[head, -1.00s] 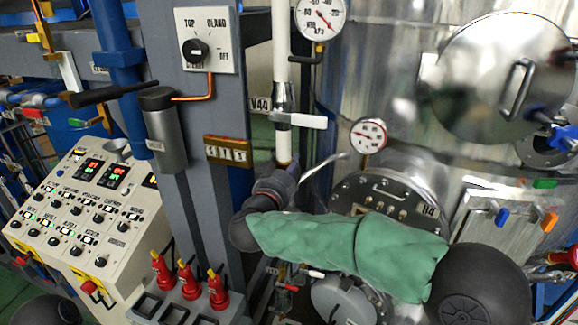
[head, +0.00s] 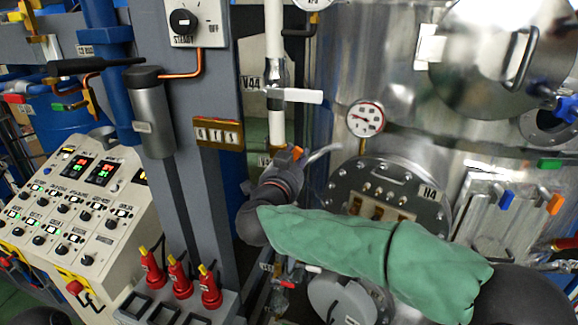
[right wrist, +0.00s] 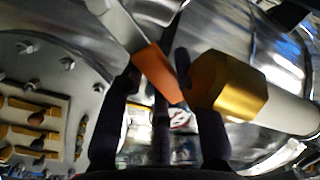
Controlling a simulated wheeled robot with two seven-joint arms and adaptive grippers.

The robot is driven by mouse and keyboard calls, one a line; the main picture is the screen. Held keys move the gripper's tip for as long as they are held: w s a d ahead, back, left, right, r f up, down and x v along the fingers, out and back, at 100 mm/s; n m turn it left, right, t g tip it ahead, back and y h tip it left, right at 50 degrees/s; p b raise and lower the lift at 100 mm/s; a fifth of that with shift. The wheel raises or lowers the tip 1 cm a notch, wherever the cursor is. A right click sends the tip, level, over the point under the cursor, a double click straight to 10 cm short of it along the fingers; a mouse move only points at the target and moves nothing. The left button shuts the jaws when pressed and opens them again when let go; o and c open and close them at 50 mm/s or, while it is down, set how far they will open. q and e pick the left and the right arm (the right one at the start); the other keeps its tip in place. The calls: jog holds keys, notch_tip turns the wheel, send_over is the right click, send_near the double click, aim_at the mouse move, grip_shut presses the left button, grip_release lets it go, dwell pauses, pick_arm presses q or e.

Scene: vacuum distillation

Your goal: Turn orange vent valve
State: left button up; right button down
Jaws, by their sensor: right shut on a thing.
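The orange vent valve handle (head: 297,153) shows as a small orange patch at the tip of my right gripper (head: 279,162), below the white pipe. In the right wrist view the orange handle (right wrist: 158,72) slants down between the two dark fingers of the right gripper (right wrist: 168,112). A brass hex fitting (right wrist: 228,85) with a white pipe lies beside it. The right gripper is shut on the orange handle. Its contact points are partly hidden in the head view. My left gripper is not in view.
A white valve handle (head: 292,95) sits on the pipe just above the gripper. A steel vessel with a bolted flange (head: 430,202) stands to the right. A grey column (head: 198,125) and several red plugs (head: 180,280) are to the left.

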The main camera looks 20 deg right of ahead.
notch_tip(320, 180, down, 6)
jog(key=s+d+m+b, duration=0.1)
jog(key=d+m+b, duration=0.1)
jog(key=m+b, duration=0.9)
jog(key=shift+s+f+m+b, duration=0.2)
jog(key=shift+s+m+b, duration=0.1)
jog(key=shift+b, duration=1.15)
jog(key=shift+w, duration=0.1)
jog(key=c, duration=0.9)
grip_release()
jog(key=shift+d, duration=0.1)
jog(key=v, duration=1.2)
